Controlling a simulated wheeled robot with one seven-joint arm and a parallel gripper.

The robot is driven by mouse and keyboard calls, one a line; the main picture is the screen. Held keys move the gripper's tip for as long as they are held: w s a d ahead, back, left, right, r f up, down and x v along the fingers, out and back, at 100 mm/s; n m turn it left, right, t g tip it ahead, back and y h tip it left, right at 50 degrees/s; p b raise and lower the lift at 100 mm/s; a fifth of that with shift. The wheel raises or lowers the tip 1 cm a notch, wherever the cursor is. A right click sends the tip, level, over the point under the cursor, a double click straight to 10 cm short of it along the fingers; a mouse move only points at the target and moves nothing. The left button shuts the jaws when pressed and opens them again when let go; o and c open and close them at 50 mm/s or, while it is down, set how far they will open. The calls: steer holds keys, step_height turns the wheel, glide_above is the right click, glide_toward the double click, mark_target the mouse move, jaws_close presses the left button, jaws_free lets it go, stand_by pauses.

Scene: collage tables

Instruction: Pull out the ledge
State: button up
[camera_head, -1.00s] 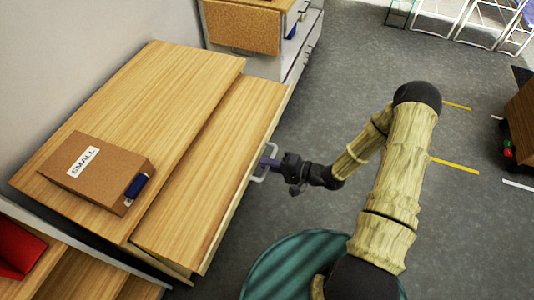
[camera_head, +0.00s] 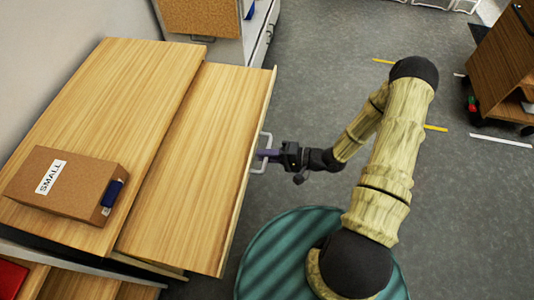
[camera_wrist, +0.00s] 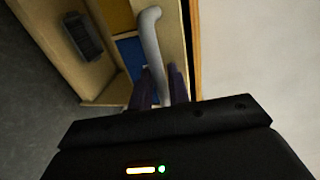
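The ledge (camera_head: 198,160) is a light wood board that sticks out from under the right side of a wooden table top (camera_head: 125,95). A pale, bent handle (camera_head: 265,139) is on its outer edge. My gripper (camera_head: 266,155) is at this handle, reaching in from the right. In the wrist view, the handle (camera_wrist: 150,40) runs down between the two purple fingers (camera_wrist: 161,86), which are close on either side of it. The gripper looks shut on the handle.
A brown box marked SMALL (camera_head: 70,185), with a dark blue item at its side, lies on the table top. A cabinet (camera_head: 205,20) stands behind the table. A wooden cart (camera_head: 500,65) is at the far right. Grey floor lies clear between them.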

steer(key=shift+o, duration=0.9)
steer(key=b+v, duration=0.1)
steer(key=v, duration=1.6)
steer(key=shift+d, duration=0.25)
